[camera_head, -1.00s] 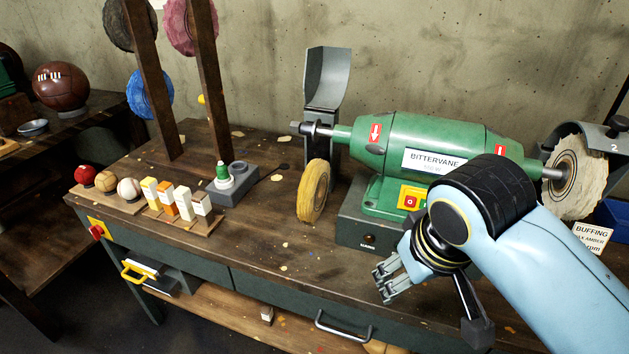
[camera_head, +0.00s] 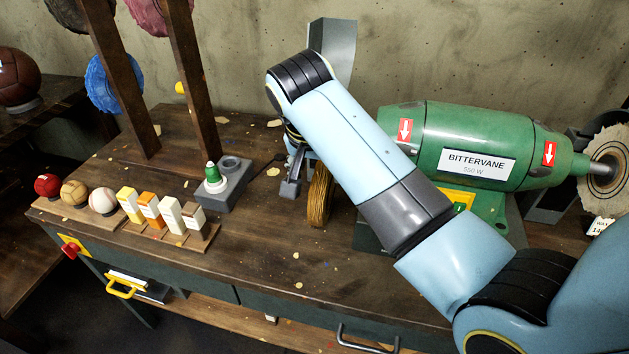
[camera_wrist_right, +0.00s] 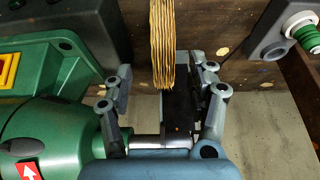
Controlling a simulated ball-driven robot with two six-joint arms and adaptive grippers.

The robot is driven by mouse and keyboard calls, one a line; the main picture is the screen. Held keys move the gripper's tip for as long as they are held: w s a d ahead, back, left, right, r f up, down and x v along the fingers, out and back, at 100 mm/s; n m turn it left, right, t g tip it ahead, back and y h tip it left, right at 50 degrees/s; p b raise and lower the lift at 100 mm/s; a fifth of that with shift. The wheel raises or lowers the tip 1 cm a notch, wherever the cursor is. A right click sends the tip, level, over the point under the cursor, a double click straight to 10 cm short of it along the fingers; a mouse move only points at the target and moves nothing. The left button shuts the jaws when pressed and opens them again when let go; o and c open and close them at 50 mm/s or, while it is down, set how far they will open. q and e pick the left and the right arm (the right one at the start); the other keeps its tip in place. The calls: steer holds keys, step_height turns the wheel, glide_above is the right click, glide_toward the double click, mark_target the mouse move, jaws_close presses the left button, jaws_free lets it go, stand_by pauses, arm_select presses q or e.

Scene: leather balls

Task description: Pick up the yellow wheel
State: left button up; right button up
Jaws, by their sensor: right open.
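The yellow wheel (camera_head: 320,196) stands upright on the workbench in the head view, partly hidden behind my right arm. In the right wrist view the wheel (camera_wrist_right: 162,45) shows edge-on at the top, its ridged rim lined up with the gap between the fingers. My right gripper (camera_head: 291,178) is at the wheel's left side in the head view, partly hidden by the arm. Its two fingers (camera_wrist_right: 167,80) are spread in the right wrist view, one on each side of the wheel's line. I cannot tell whether they touch it. My left gripper is out of view.
The green grinder (camera_head: 470,150) stands right of the wheel, its shaft close to my fingers in the wrist view. The front middle of the bench (camera_head: 270,260) is clear.

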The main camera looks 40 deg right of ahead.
mark_target(319, 182)
steer(key=x, duration=0.3)
steer(key=shift+s+d+f, duration=0.1)
steer(key=shift+f, duration=0.4)
steer(key=x, duration=0.2)
steer(key=w+x, duration=0.1)
steer(key=x, duration=0.1)
steer(key=shift+d+f, duration=0.1)
steer(key=shift+f, duration=0.05)
steer(key=shift+w+f, duration=0.1)
steer(key=shift+f, duration=0.15)
steer(key=c, duration=1)
jaws_close()
arm_select(q)
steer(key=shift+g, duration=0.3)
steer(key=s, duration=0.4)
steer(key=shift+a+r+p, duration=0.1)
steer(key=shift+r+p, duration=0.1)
steer(key=shift+p, duration=0.15)
arm_select(e)
steer(key=shift+r, duration=0.15)
